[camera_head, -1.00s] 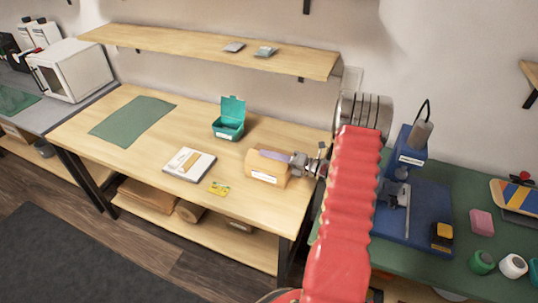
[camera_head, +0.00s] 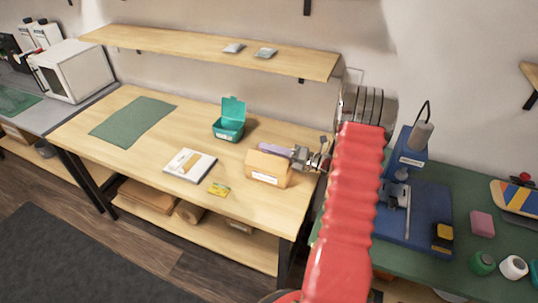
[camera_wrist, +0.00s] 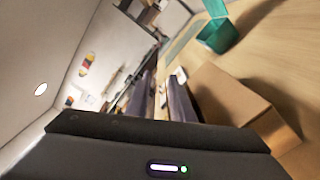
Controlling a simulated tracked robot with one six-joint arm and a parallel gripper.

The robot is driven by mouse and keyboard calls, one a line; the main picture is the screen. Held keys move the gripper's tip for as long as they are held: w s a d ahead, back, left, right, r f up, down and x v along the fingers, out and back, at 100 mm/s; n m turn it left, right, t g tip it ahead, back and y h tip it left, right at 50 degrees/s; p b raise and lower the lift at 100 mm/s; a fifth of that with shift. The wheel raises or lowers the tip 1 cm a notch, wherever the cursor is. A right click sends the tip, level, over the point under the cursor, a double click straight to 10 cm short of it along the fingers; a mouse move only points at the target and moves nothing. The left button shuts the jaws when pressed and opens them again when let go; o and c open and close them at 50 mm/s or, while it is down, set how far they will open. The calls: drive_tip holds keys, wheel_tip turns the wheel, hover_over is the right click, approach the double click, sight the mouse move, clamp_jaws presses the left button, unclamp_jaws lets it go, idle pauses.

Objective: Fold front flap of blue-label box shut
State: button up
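A tan cardboard box (camera_head: 265,180) stands near the right end of the wooden bench, with a pale label on its front; blue on the label is too small to make out. Its top looks mostly covered, but I cannot tell how each flap lies. In the wrist view the box (camera_wrist: 235,100) is close on the right of the fingers. My gripper (camera_head: 270,148) reaches in from the right, its purple-grey fingers along the back upper edge of the box; contact is unclear. In the wrist view my gripper (camera_wrist: 163,85) shows a gap between its fingers, with nothing held.
A teal box (camera_head: 229,130) with its lid up stands behind and left. A white booklet (camera_head: 190,165) and a yellow card (camera_head: 219,189) lie to the left. A green mat (camera_head: 133,120) is farther left. A shelf (camera_head: 210,50) hangs above the bench.

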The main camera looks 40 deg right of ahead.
wheel_tip(320, 180, up, 7)
drive_tip(key=shift+f, duration=0.15)
idle(0.4)
drive_tip(key=s+a+r+n+g, duration=0.3)
drive_tip(key=a+n+g, duration=0.1)
drive_tip(key=a+n, duration=0.4)
drive_tip(key=s+a+r+n+g, duration=0.3)
drive_tip(key=a+n+g, duration=0.15)
drive_tip(key=a, duration=0.55)
drive_tip(key=s+a+r+n+g, duration=0.2)
drive_tip(key=s+a+n+g, duration=0.15)
drive_tip(key=a+n, duration=0.45)
drive_tip(key=s+a+r+n+h, duration=0.1)
drive_tip(key=s+n+h, duration=0.2)
drive_tip(key=s+n, duration=0.2)
drive_tip(key=s+a+r+n+t+h, duration=0.1)
drive_tip(key=s+a+r+n+h, duration=0.1)
drive_tip(key=s+n, duration=0.4)
drive_tip(key=s+a+r+n+t+h, duration=0.1)
drive_tip(key=s+n+h, duration=0.3)
drive_tip(key=n, duration=0.6)
drive_tip(key=shift+s+a+r, duration=0.2)
drive_tip(key=shift+s+r, duration=0.3)
drive_tip(key=shift+s, duration=0.45)
